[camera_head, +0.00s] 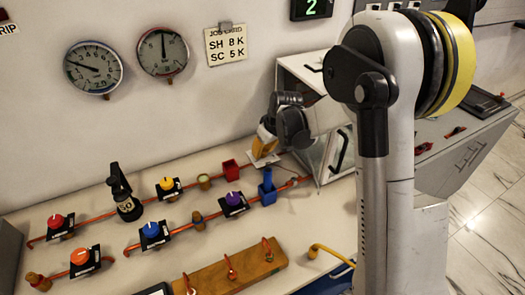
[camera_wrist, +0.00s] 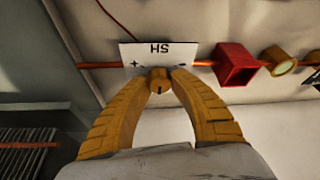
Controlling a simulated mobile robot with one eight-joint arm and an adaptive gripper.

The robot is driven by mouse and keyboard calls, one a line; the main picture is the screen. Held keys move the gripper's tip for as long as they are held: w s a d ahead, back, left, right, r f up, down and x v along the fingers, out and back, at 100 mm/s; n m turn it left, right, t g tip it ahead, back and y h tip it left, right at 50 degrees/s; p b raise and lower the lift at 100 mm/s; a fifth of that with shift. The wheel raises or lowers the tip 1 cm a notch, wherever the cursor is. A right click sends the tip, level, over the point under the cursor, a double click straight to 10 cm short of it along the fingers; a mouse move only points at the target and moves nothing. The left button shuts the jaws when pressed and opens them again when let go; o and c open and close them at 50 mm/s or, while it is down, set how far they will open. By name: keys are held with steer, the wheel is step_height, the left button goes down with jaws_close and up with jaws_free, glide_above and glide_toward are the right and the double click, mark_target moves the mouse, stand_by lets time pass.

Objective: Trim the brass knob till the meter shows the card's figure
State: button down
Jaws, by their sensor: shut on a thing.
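The brass knob (camera_wrist: 159,80) sits in front of a white plate marked SH (camera_wrist: 158,54), with plus and minus signs. In the wrist view the lettering is upside down. My gripper (camera_wrist: 158,76) is shut on the knob, one yellow finger on each side. In the head view my gripper (camera_head: 262,148) is at the pipe's far end, and its fingers hide the knob. The job card (camera_head: 226,43) on the wall reads SH 8 K and SC 5 K. A dark digital meter (camera_head: 311,8) at the top shows a green 2, its upper part cut off.
Two round dial gauges (camera_head: 93,68) (camera_head: 162,52) hang on the wall. Coloured knobs, including a yellow one (camera_head: 167,184), line two red pipes. A red square cup (camera_wrist: 236,64) is close beside the knob.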

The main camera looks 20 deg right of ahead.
stand_by(0.4)
steer(key=c, duration=1.1)
jaws_free()
steer(key=v, duration=1.2)
